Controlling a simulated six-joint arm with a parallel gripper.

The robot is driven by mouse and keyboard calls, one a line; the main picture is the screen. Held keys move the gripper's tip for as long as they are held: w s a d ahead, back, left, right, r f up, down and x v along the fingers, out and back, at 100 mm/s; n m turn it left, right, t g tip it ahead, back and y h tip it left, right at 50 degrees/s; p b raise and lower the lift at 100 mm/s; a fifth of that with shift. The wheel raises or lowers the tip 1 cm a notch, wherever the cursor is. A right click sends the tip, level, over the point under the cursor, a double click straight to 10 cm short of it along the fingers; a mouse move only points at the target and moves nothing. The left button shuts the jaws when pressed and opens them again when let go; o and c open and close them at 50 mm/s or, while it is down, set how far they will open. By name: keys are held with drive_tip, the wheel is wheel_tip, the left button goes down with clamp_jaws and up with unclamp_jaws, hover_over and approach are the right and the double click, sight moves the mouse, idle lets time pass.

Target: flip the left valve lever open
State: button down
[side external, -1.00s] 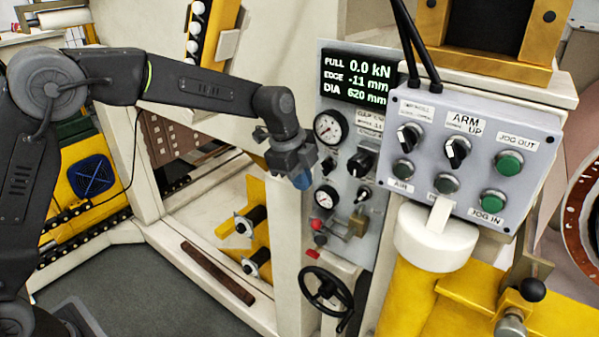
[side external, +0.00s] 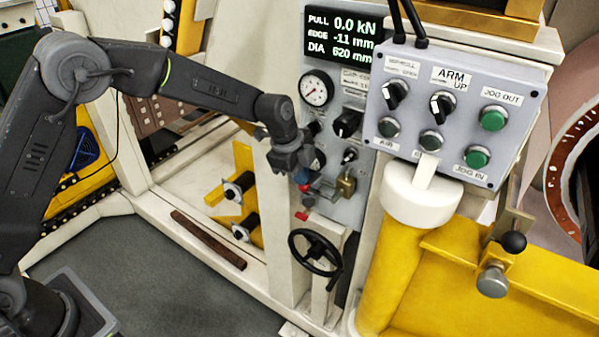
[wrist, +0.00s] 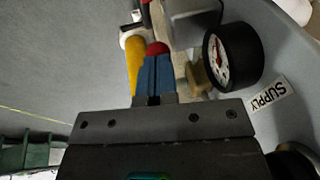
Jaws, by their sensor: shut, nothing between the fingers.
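My gripper (side external: 303,186) is at the lower left of the grey control panel (side external: 369,213), just below the lower gauge, which it partly hides. Its blue fingers are shut together with nothing between them, as the wrist view (wrist: 155,70) shows. A red rounded knob (wrist: 157,48) appears right at the fingertips there; I cannot tell whether they touch it. In the side view small valve parts with a red piece (side external: 302,215) sit just below the fingers. The left lever's exact position is hard to make out.
A brass padlock (side external: 346,187) hangs right of the gripper. A black handwheel (side external: 315,254) is below. The wrist view shows a gauge (wrist: 232,57), a SUPPLY label (wrist: 268,94) and a yellow cylinder (wrist: 134,62). The switch box (side external: 455,115) is to the right.

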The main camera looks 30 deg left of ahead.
drive_tip(key=shift+a+f, duration=0.1)
drive_tip(key=f+h, duration=0.3)
drive_tip(key=h, duration=0.2)
drive_tip(key=d+f+n+t+h, duration=0.1)
drive_tip(key=f+h, duration=0.2)
drive_tip(key=h, duration=0.3)
drive_tip(key=f+n+h, duration=0.1)
drive_tip(key=f+h, duration=0.2)
drive_tip(key=h, duration=0.2)
drive_tip(key=shift+d+f+h, duration=0.15)
drive_tip(key=shift+d+h, duration=0.1)
drive_tip(key=shift+h, duration=0.05)
idle(0.5)
drive_tip(key=s+a+r, duration=0.1)
drive_tip(key=a+r, duration=0.1)
drive_tip(key=a, duration=0.4)
drive_tip(key=s+a+r, duration=0.1)
drive_tip(key=a, duration=0.6)
drive_tip(key=shift+s+a+r, duration=0.15)
drive_tip(key=shift+s+r, duration=0.2)
